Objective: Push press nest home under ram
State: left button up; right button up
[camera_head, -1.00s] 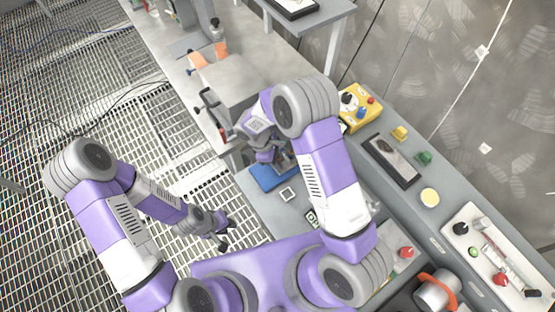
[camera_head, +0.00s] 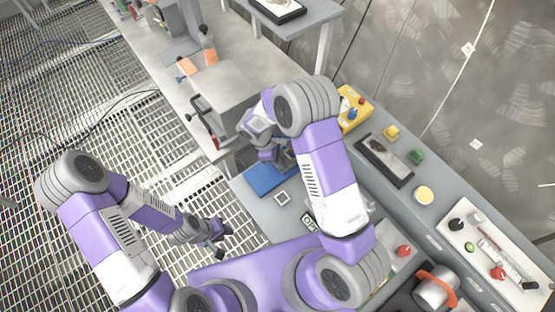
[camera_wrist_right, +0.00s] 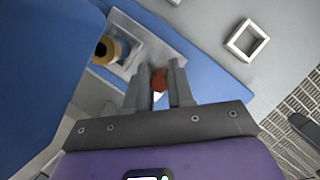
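The press shows a blue base (camera_head: 264,180) at the bench end in the head view; its blue plate (camera_wrist_right: 215,62) also shows in the right wrist view. A pale metal nest (camera_wrist_right: 150,38) lies on the plate, with an orange-brown knob (camera_wrist_right: 160,80). My right gripper (camera_wrist_right: 161,76) has a finger on each side of the knob, which fills the gap. A large blue part (camera_wrist_right: 45,60), close to the camera, hides the left side. The ram cannot be made out. My left gripper (camera_head: 220,241) hangs empty and open over the grating.
A white square frame (camera_head: 282,198) lies right of the press base. A grey box (camera_head: 228,92) stands behind on the bench. A yellow control box (camera_head: 352,110), a dark tray (camera_head: 385,160) and a white panel (camera_head: 492,250) line the right bench. Grating floor lies left.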

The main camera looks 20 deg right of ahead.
jog(key=shift+o, duration=0.5)
jog(key=v, duration=0.7)
jog(key=shift+r+p, duration=0.3)
jog(key=shift+a, duration=0.1)
